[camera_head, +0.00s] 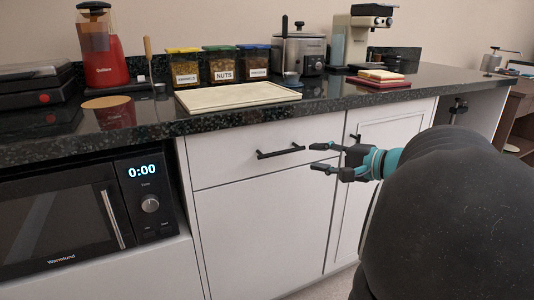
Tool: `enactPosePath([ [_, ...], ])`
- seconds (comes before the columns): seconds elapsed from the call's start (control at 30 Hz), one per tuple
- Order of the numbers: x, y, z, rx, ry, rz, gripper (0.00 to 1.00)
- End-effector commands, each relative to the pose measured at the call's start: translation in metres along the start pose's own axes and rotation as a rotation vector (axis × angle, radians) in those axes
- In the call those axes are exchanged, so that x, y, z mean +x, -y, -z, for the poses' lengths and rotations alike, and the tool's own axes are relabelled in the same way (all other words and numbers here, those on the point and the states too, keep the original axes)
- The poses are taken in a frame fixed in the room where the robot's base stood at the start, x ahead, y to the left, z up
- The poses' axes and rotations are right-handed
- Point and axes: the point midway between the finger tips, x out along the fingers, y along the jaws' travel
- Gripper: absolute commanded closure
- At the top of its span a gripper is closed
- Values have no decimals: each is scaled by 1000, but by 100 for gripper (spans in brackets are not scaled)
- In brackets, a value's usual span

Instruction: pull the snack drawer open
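The drawer (222,161) is white and sits under the dark speckled counter, right of the microwave. It looks shut, its front in line with the cabinet. Its black bar handle (281,151) runs across the middle of the front. My gripper (313,157) is just right of the handle in the picture, with its fingers pointing left. The two fingers are apart and nothing shows between them. I cannot tell how far the fingers are from the drawer front. My dark arm hides part of the cabinet on the right.
A white door (262,225) is below the drawer, and another cabinet door (395,122) is to the right. The counter (150,130) juts over the drawer and holds a pale board (238,96), labelled jars (222,66) and appliances. A microwave (60,220) is at left.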

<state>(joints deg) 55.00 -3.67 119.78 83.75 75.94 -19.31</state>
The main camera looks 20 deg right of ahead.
Motion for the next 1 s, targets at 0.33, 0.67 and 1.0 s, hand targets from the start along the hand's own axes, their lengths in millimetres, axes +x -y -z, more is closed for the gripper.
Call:
enactPosePath([
  [0.33, 64, 0, -2, 0, 6, -3, 63],
  [0.67, 109, -1, -1, 0, 3, -4, 63],
  [1.0, 118, 0, -1, -1, 1, -2, 63],
])
